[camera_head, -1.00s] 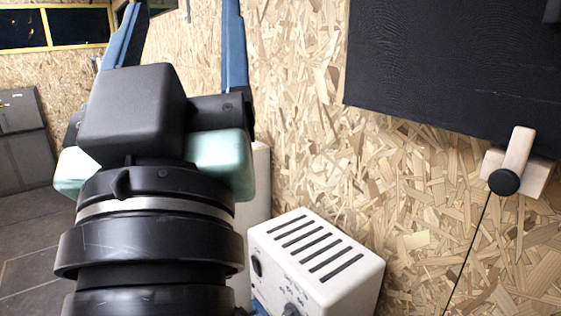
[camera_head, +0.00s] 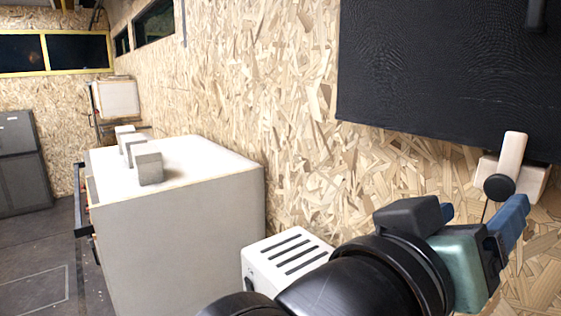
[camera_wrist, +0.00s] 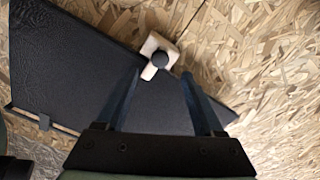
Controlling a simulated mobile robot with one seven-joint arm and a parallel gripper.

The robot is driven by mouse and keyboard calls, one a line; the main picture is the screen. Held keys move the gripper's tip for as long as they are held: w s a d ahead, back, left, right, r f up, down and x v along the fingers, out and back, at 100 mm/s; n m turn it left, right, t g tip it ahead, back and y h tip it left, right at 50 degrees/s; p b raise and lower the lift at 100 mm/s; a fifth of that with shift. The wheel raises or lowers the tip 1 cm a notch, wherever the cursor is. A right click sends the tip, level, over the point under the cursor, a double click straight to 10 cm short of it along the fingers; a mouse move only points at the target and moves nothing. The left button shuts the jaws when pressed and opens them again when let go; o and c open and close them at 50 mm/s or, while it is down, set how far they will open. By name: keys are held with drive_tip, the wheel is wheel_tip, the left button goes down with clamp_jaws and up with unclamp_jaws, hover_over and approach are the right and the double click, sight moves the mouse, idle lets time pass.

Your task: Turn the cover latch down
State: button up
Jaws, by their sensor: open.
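The cover latch (camera_head: 512,155) is a pale wooden bar on a light wooden block, with a round black knob (camera_head: 499,188) at its lower end. In the head view the bar points up and overlaps the bottom edge of the black cover (camera_head: 430,75). My gripper (camera_head: 518,212) is below and slightly right of the latch in that view. In the wrist view the latch (camera_wrist: 150,71) and its knob (camera_wrist: 160,58) lie just beyond the fingertips of my gripper (camera_wrist: 161,72), roughly between them. The blue fingers are apart and nothing is between them.
A white slotted box (camera_head: 285,256) is left of my arm. A large pale cabinet (camera_head: 185,240) with several grey blocks (camera_head: 148,167) on top stands further left. The chipboard wall (camera_head: 290,100) is bare between cabinet and cover.

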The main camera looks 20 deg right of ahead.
sight(498, 190)
drive_tip(key=p+x, duration=0.2)
drive_tip(key=x, duration=0.7)
drive_tip(key=shift+f, duration=0.1)
drive_tip(key=shift+a, duration=0.1)
clamp_jaws()
